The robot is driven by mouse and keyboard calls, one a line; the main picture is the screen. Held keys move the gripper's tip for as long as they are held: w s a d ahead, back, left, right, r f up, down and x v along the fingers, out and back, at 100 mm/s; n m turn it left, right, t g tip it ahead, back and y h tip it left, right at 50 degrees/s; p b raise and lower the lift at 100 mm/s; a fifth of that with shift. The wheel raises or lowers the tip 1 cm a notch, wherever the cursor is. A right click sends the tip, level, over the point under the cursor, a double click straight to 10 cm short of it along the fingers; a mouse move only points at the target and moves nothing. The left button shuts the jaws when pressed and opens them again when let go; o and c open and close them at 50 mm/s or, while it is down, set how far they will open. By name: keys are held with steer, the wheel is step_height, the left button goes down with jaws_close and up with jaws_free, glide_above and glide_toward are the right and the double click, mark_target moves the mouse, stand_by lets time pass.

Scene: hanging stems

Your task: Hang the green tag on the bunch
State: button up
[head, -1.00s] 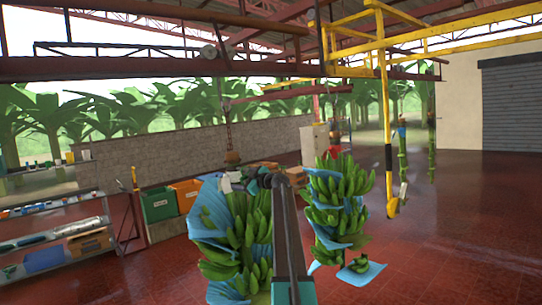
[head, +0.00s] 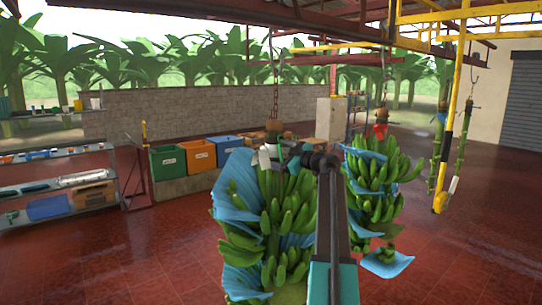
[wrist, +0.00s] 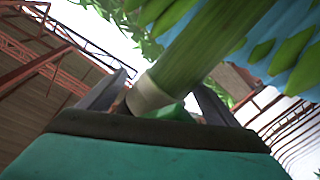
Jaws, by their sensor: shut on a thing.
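The near banana bunch (head: 275,215), green with blue sheeting, hangs in front of me in the head view. My gripper (head: 276,158) is at the top of this bunch, beside its stem; a white piece shows there. In the wrist view a thick green stem (wrist: 205,45) runs down between the fingers of my gripper (wrist: 161,82). A green piece, apparently the green tag (wrist: 176,113), sits low between the fingers, which are shut on it. A white band (wrist: 149,95) lies across the stem's lower end. I cannot tell whether it goes around. Most of the tag is hidden.
A second bunch (head: 375,185) with blue sheeting hangs close on the right. Bare stems (head: 437,150) and a yellow-black post (head: 445,160) are farther right. Green, orange and blue crates (head: 198,154) stand behind left, with a shelf (head: 60,190) at far left. Red floor lies open between.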

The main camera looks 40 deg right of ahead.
steer(key=shift+s+d+r, duration=0.25)
steer(key=shift+d+r, duration=0.15)
steer(key=shift+r, duration=0.2)
steer(key=s+f+b, duration=0.1)
steer(key=s+b, duration=0.4)
steer(key=s, duration=0.8)
steer(key=shift+d, duration=0.3)
steer(key=shift+s, duration=0.15)
